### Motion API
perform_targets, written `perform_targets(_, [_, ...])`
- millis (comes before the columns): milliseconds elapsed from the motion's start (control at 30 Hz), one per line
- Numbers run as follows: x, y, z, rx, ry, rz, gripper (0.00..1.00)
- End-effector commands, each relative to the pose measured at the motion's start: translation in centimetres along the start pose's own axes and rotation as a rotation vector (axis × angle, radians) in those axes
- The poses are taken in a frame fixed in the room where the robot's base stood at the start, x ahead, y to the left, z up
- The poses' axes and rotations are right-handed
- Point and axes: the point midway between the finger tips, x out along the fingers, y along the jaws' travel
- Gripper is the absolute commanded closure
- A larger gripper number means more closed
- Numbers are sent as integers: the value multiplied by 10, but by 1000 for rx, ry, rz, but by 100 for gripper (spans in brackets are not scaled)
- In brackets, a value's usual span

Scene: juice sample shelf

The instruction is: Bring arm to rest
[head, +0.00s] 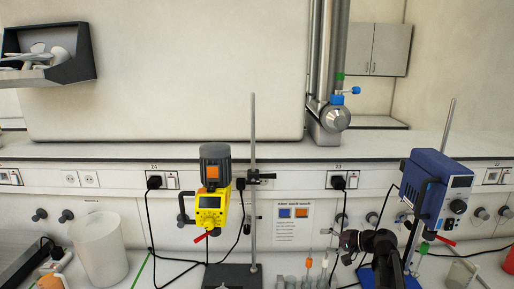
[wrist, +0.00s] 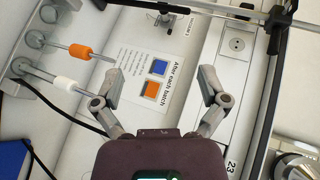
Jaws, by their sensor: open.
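My gripper (wrist: 160,88) shows in the wrist view with its two grey fingers spread wide apart. Nothing is between the fingers, and the wall notice behind them shows through the gap.
A wall notice (head: 294,221) hangs behind the bench. Slim rods with an orange collar (wrist: 80,51) and a white collar (wrist: 65,84) stand nearby. A yellow stirrer (head: 211,206), a blue stirrer (head: 436,187) and a white bin (head: 100,250) stand along the bench.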

Motion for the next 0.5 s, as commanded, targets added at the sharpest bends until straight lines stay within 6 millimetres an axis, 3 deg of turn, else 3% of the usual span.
perform_targets(33, [13,14,18,-19,-28,55,7])
perform_targets(200, [40,52,63,-86,-115,256,7])
perform_targets(500, [62,117,133,-215,-248,613,7])
